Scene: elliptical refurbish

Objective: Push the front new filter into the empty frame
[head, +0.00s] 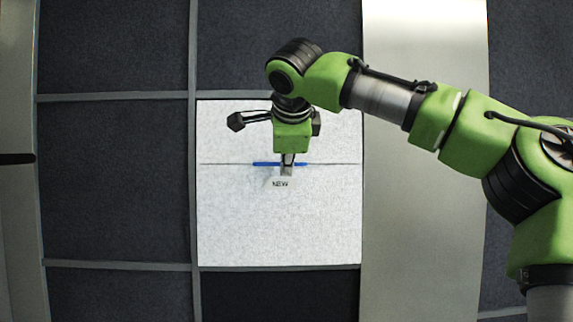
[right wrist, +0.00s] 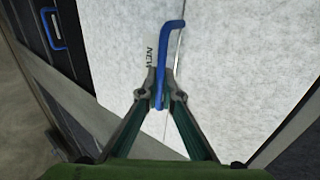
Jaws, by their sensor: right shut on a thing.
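The new filter (head: 325,215) is a white square panel with a thin dark seam across it and the word NEW below the seam. It fills one cell of the grey frame grid (head: 193,180) in the head view. A blue handle (head: 262,164) lies along the seam. My right gripper (head: 287,165) is shut on the blue handle. In the right wrist view the gripper (right wrist: 160,100) has its fingers closed around the handle (right wrist: 170,40), with the white filter (right wrist: 220,60) behind. My left gripper is not in view.
Dark filters (head: 115,180) fill the cells left of the white one, with more above and below. A pale metal panel (head: 420,220) stands right of the white filter. My right arm crosses the upper right. Another blue handle (right wrist: 52,28) shows on a dark surface in the right wrist view.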

